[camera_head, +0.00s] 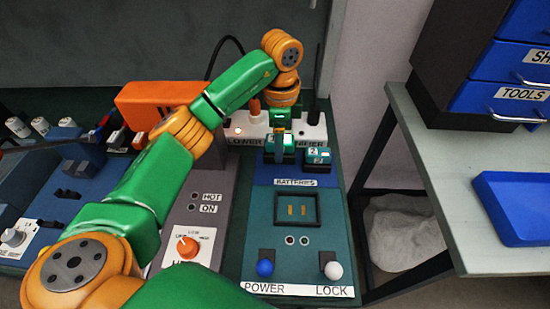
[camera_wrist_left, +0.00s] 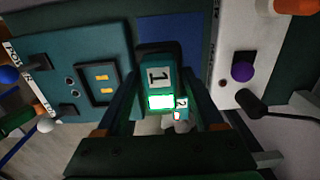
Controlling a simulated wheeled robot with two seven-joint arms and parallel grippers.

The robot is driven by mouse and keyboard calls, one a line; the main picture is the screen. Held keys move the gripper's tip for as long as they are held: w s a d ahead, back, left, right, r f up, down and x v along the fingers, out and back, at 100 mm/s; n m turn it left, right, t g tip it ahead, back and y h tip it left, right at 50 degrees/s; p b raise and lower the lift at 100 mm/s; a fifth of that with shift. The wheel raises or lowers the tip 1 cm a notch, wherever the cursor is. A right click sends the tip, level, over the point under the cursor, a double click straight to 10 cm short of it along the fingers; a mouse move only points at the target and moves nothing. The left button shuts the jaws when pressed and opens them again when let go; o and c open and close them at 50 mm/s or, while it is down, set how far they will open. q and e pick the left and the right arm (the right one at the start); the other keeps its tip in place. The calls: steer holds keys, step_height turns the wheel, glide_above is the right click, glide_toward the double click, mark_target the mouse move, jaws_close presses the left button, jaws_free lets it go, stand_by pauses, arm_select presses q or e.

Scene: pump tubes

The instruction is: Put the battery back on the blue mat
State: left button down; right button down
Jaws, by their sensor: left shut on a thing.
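My left gripper (camera_head: 279,127) points down over the back of the blue mat (camera_head: 262,172), which is labelled BATTERIES. It is shut on a dark teal battery (camera_head: 280,152). In the left wrist view, this battery (camera_wrist_left: 158,78) carries a "1" and a lit green-white patch, between the two fingers (camera_wrist_left: 160,88). The bare blue mat (camera_wrist_left: 170,35) shows beyond it. I cannot tell whether the held battery touches the mat. A second battery (camera_head: 317,156), marked "2", stands just right of it. My right gripper is not in view.
The square battery bay (camera_head: 297,208), with gold contacts, is empty in front of the mat. A blue knob (camera_head: 265,268) and a white knob (camera_head: 333,270) stand near the panel's front. A white labelled box (camera_head: 312,131) is close behind. A blue tray (camera_head: 520,205) lies on the right table.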

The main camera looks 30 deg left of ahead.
arm_select(q)
steer(key=f, duration=0.1)
steer(key=w+a+f, duration=0.1)
steer(key=w+a+f+p, duration=0.1)
steer(key=f, duration=0.1)
steer(key=shift+w+a, duration=0.15)
steer(key=shift+w, duration=0.05)
step_height(320, 180, down, 3)
steer(key=shift+a+r+p, duration=0.1)
steer(key=shift+r+p, duration=0.1)
steer(key=shift+p, duration=0.35)
steer(key=shift+w+f, duration=0.1)
steer(key=shift+f, duration=0.3)
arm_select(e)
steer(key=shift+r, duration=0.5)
arm_select(q)
steer(key=shift+f, duration=0.1)
jaws_free()
steer(key=shift+r, duration=0.2)
step_height(320, 180, up, 12)
steer(key=shift+f+b, duration=0.1)
steer(key=shift+b, duration=0.4)
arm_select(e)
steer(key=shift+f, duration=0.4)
